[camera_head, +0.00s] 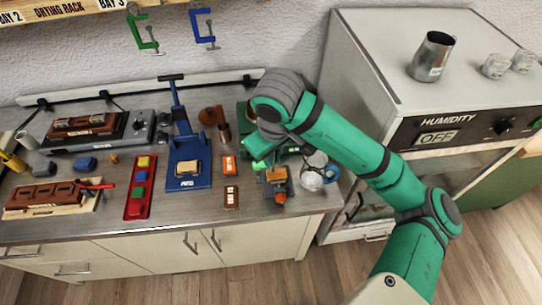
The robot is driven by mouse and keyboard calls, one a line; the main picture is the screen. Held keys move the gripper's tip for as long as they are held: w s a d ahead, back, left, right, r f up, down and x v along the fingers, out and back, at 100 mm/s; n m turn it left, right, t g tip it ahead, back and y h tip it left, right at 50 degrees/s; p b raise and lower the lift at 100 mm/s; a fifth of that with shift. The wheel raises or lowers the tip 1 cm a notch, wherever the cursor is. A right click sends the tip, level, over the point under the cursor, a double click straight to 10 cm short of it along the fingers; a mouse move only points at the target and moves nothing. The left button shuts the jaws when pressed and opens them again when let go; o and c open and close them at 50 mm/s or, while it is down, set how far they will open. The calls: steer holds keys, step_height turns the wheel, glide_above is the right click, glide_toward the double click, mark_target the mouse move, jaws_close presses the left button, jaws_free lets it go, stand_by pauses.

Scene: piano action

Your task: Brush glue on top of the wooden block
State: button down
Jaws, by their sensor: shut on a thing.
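My gripper (262,160) is low over the right part of the bench, seen from behind and partly hidden by my arm. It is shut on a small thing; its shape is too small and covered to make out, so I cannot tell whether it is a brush. Just below it in the picture stands a grey vise-like tool (276,189) with an orange handle and a tan-orange piece at its top. I cannot tell whether the gripper touches it. A tan wooden block (188,168) lies on the blue press (187,181), left of the gripper. No glue is discernible on it.
Orange and brown small boxes (231,196) lie between press and vise. A red tray (139,198) holds coloured blocks. A wooden piece (42,196) lies at left. A pale round object (312,178) is right of the vise. The humidity cabinet (430,90) bounds the right side.

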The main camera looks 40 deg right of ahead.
steer(key=shift+s+d+f, duration=0.1)
steer(key=shift+s+d, duration=0.45)
steer(key=shift+d, duration=0.35)
steer(key=shift+s+d+f, duration=0.1)
steer(key=shift+s+d, duration=0.45)
steer(key=shift+d, duration=0.35)
steer(key=shift+w+a+r, duration=0.1)
steer(key=shift+w+a, duration=0.3)
steer(key=shift+a, duration=0.3)
steer(key=shift+w+a+r, duration=0.1)
steer(key=shift+w+a, duration=0.35)
steer(key=shift+a, duration=0.2)
steer(key=shift+w+a, duration=0.4)
steer(key=shift+a, duration=0.3)
steer(key=shift+r, duration=3.5)
